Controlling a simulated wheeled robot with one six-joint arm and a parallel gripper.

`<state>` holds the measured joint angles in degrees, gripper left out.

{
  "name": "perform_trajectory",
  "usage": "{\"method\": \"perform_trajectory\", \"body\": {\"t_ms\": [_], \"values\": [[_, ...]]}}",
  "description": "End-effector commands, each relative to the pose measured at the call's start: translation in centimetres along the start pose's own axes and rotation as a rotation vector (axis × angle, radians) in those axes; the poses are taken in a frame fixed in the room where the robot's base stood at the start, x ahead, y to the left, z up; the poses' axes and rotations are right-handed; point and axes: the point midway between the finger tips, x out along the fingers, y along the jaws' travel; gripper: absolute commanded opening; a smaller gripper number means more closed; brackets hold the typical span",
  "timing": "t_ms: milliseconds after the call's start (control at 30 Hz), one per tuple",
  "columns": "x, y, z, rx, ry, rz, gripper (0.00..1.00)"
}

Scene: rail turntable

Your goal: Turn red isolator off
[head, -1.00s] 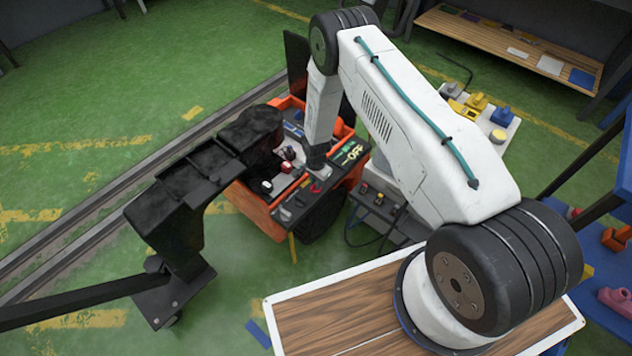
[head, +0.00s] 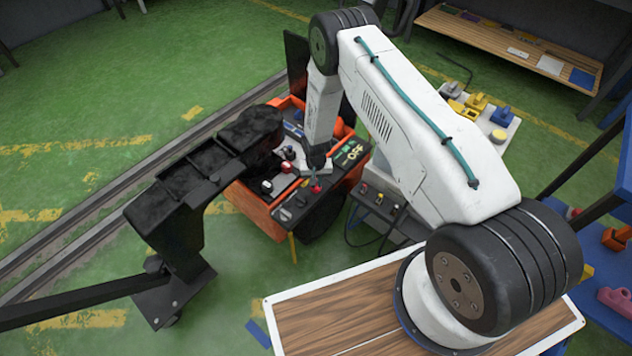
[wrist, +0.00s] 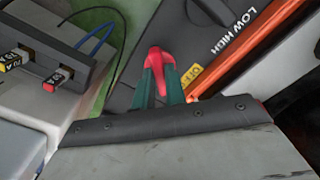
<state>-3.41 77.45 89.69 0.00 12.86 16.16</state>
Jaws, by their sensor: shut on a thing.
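The red isolator (head: 317,188) is a small red handle on the dark panel of the orange machine in the head view. In the wrist view the red isolator (wrist: 157,58) stands between the two green fingertips of my gripper (wrist: 160,82). The gripper is shut on it, with a finger on each side. In the head view my gripper (head: 316,178) is small and comes down onto the panel from above. The base of the isolator is partly hidden by the fingers.
The dark panel (wrist: 140,98) carries a "LOW HIGH" label (wrist: 237,32) beside an orange edge. A small box with red and yellow switches (wrist: 58,78) sits at left in the wrist view. A dark frame (head: 190,190) stands left of the machine.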

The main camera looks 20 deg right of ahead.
Motion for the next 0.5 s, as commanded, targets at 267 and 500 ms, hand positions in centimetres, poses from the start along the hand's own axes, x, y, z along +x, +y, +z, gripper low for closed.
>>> {"method": "perform_trajectory", "body": {"t_ms": [267, 500], "values": [[-0.05, -0.01, -0.04, -0.262, 0.0, 0.0, 0.0], [-0.05, -0.01, -0.04, -0.474, 0.0, 0.0, 0.0]]}}
